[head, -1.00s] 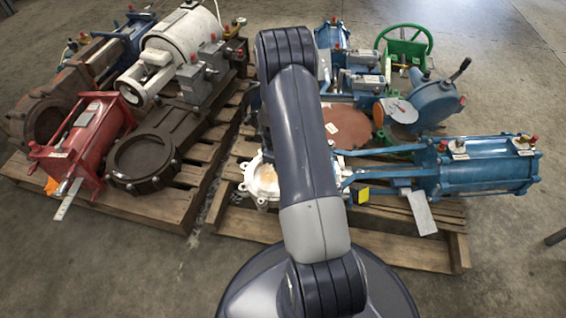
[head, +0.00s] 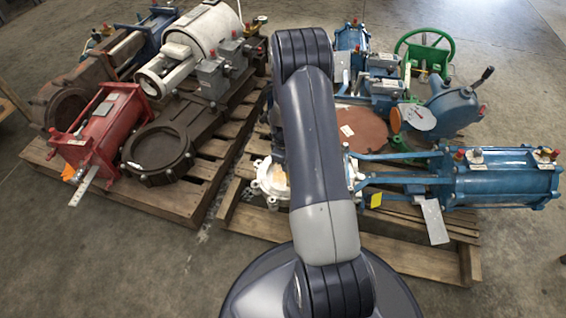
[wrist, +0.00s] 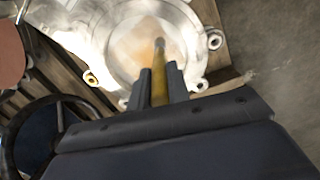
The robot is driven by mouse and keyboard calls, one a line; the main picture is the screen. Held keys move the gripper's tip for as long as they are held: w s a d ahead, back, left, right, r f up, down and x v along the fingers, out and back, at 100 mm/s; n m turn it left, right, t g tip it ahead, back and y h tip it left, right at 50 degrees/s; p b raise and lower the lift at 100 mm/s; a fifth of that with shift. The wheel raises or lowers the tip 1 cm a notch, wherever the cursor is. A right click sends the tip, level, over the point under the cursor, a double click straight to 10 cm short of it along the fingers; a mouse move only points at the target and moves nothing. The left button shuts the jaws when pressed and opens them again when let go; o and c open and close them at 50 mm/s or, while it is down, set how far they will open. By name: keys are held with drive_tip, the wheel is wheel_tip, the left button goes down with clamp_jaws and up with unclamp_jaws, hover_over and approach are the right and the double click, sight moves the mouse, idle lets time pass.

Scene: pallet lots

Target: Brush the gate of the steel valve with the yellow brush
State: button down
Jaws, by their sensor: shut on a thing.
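The steel valve (head: 264,186) is a pale, silvery round body with bolt lugs, low on the right pallet. My arm partly covers it in the head view. In the wrist view the steel valve (wrist: 90,45) shows its round opening with a tan gate (wrist: 132,47) inside. My gripper (wrist: 162,82) is shut on the yellow brush (wrist: 158,75), and the brush's dark tip lies over the gate. I cannot tell whether the tip touches it. In the head view my gripper and the brush are hidden behind my arm.
The right pallet (head: 395,257) also bears a blue cylinder actuator (head: 505,181), a rust-brown disc (head: 362,130) and a green handwheel (head: 424,55). The left pallet (head: 150,208) bears a red actuator (head: 108,128) and a dark round valve (head: 158,150). Bare floor lies in front.

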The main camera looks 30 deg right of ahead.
drive_tip(key=shift+s+d, duration=0.15)
drive_tip(key=shift+r, duration=0.1)
idle(0.8)
drive_tip(key=shift+a+r+p, duration=0.2)
drive_tip(key=shift+r+p, duration=1.9)
drive_tip(key=shift+r, duration=0.85)
drive_tip(key=shift+w+a+r+p, duration=0.1)
drive_tip(key=shift+w+r+p, duration=0.1)
drive_tip(key=shift+r+p, duration=1.1)
drive_tip(key=shift+r, duration=0.25)
